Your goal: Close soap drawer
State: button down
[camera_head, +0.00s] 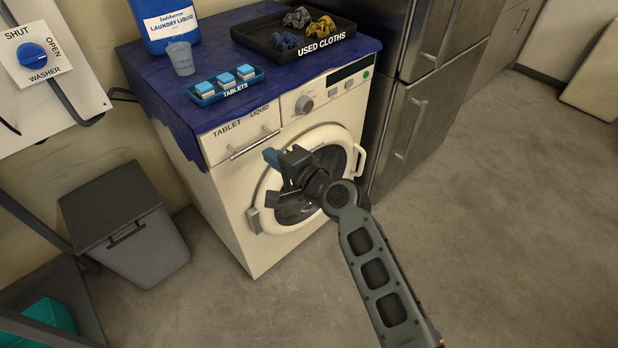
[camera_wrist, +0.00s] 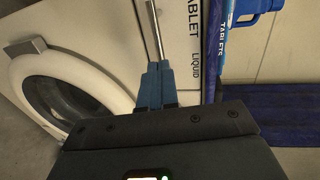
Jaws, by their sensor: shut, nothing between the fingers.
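The soap drawer (camera_head: 238,134), with a white front marked TABLET and LIQUID, is at the upper left of the white washing machine (camera_head: 225,200). Its front looks flush or nearly flush with the panel. A metal bar handle (camera_head: 252,146) runs along it. The drawer front also shows in the wrist view (camera_wrist: 182,45), with the handle (camera_wrist: 154,25) above the fingers. My gripper (camera_head: 271,156) has blue fingertips, shut and empty, close to the handle's right end. In the wrist view the fingertips (camera_wrist: 158,72) are together by the handle's end; I cannot tell whether they touch it.
The round washer door (camera_head: 348,150) is shut below the drawer. A tablet tray (camera_head: 207,99), a cup (camera_head: 180,58), a laundry liquid jug (camera_head: 170,25) and a used-cloths tray (camera_head: 270,45) stand on top. A grey bin (camera_head: 150,250) stands left. Floor at right is clear.

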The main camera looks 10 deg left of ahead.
jog(key=v, duration=0.9)
jog(key=shift+s+d+p, duration=0.15)
jog(key=shift+d+p, duration=0.2)
